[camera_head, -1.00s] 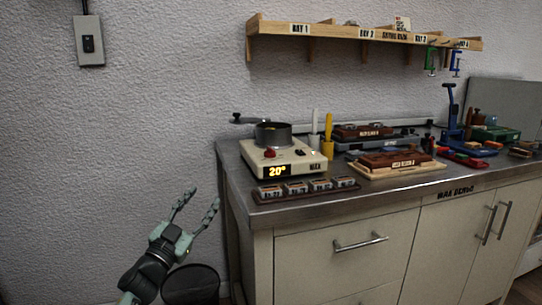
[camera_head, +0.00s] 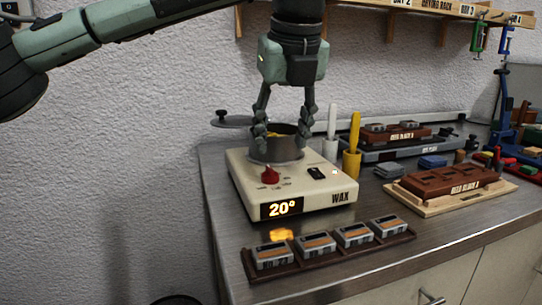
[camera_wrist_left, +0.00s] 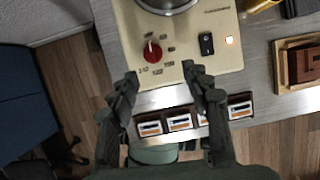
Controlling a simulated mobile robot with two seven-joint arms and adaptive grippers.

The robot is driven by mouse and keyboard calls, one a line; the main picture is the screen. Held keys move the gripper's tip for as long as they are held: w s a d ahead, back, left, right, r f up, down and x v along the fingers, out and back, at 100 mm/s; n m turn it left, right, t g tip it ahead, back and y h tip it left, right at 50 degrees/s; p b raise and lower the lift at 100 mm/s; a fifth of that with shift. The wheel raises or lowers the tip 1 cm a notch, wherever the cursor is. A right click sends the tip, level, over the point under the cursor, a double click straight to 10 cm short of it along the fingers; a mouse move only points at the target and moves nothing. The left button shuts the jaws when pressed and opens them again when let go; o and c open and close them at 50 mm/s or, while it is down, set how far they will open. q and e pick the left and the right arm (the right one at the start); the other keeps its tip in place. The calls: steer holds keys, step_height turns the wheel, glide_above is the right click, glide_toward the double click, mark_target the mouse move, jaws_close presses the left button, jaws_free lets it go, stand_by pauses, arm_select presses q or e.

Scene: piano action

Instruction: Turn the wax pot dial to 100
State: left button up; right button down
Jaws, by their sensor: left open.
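The wax pot heater (camera_head: 330,182) is a cream box on the bench with a metal pot (camera_head: 280,155) on top. Its display (camera_head: 282,208) reads 20°. The red dial (camera_head: 269,174) is on the left of its top panel. The dial also shows in the left wrist view (camera_wrist_left: 152,52), with small numbers around it and its pointer toward the top of the picture. My left gripper (camera_head: 284,140) points down, open and empty, its fingers on either side of the pot in the head view. In the wrist view its fingertips (camera_wrist_left: 160,74) appear below the dial, apart from it.
A dark rack (camera_head: 330,252) of several small blocks lies in front of the heater. White and yellow holders (camera_head: 352,160) stand to its right, near a brown block on a board (camera_head: 450,190). A pan lid or handle (camera_head: 232,120) sits behind left. A shelf (camera_head: 400,12) hangs above.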

mark_target(270, 168)
arm_select(q)
steer(key=shift+w+a+f+y, duration=0.15)
steer(key=shift+w+a+y, duration=0.2)
steer(key=shift+a, duration=0.25)
steer(key=x, duration=0.6)
steer(key=shift+w+d+f+p, duration=0.1)
steer(key=shift+w+f+p, duration=0.15)
steer(key=shift+p, duration=0.15)
arm_select(e)
steer(key=shift+s+f, duration=0.2)
steer(key=shift+f, duration=0.6)
arm_select(q)
jaws_close()
